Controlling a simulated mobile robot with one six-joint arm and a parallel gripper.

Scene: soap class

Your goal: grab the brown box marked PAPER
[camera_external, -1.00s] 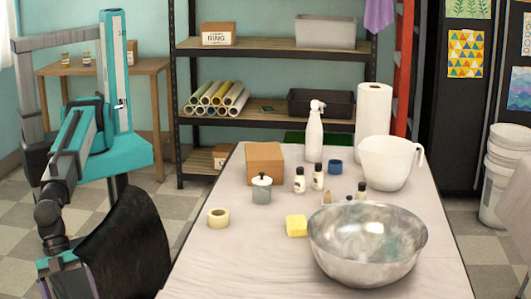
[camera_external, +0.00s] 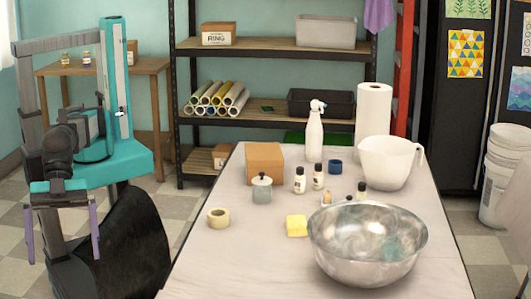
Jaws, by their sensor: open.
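No marking PAPER is readable on any box. A plain brown box (camera_external: 264,163) stands on the far left part of the table, with no label on the sides I see. A brown box (camera_external: 218,35) on the upper shelf has a white label that seems to end in "RING". Another brown box (camera_external: 221,157) sits on the low shelf, partly hidden by the table; its label is too small to read. My gripper (camera_external: 63,258) is open and empty at the far left, fingers pointing down, well apart from all the boxes.
The table (camera_external: 205,262) also holds a steel bowl (camera_external: 367,245), a white jug (camera_external: 388,162), a spray bottle (camera_external: 314,136), a tape roll (camera_external: 218,218), a yellow sponge (camera_external: 296,226) and small bottles. A black chair (camera_external: 135,240) stands between my arm and the table.

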